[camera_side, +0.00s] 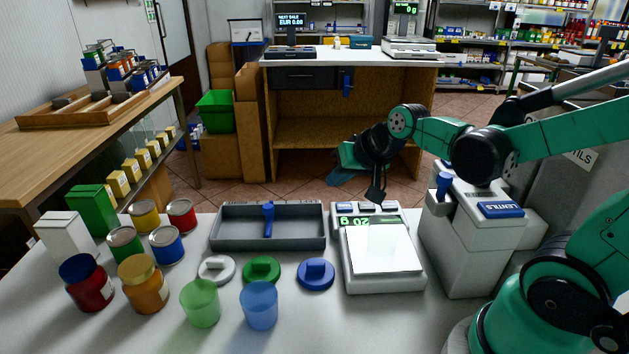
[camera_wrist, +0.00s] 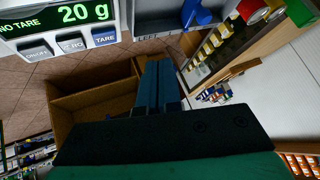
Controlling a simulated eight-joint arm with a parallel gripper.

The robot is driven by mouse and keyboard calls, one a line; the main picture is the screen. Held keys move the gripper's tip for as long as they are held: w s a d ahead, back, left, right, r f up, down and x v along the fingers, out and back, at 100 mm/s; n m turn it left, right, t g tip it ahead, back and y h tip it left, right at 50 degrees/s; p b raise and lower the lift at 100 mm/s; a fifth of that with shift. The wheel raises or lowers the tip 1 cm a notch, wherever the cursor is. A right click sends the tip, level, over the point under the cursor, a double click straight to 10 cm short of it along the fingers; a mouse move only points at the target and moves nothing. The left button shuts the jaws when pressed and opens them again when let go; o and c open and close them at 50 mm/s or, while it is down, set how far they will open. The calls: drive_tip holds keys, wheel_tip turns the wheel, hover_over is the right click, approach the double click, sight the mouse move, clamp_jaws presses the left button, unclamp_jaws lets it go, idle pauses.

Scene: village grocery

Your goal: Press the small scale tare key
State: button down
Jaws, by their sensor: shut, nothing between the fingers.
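Below the display there sit three keys: print (camera_wrist: 36,51), zero (camera_wrist: 71,43) and the blue tare key (camera_wrist: 104,36). My gripper (camera_side: 376,197) points down by the scale's far, key-side edge. In the wrist view its shut, empty fingers (camera_wrist: 158,68) appear to the right of and below the tare key. I see a gap there between fingers and key; contact does not show.
A grey tray (camera_side: 240,230) with a blue-handled item stands left of the scale. The lentils dispenser (camera_side: 470,240) stands close on its right. Several lids, cups, jars and tins fill the counter to the left. The floor beyond the counter edge is open.

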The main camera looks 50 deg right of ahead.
drive_tip(key=s+a+r+n+g, duration=0.1)
drive_tip(key=s+a+n, duration=0.4)
drive_tip(key=shift+s+a+n+y, duration=0.3)
drive_tip(key=shift+s+a+n, duration=0.05)
drive_tip(key=shift+s+n, duration=0.05)
drive_tip(key=shift+r, duration=0.1)
wheel_tip(320, 180, up, 4)
drive_tip(key=m+g, duration=0.7)
drive_tip(key=m, duration=0.2)
hover_over(344, 206)
drive_tip(key=shift+d, duration=0.1)
drive_tip(key=shift+f, duration=0.25)
wheel_tip(344, 206, down, 14)
drive_tip(key=shift+r, duration=0.1)
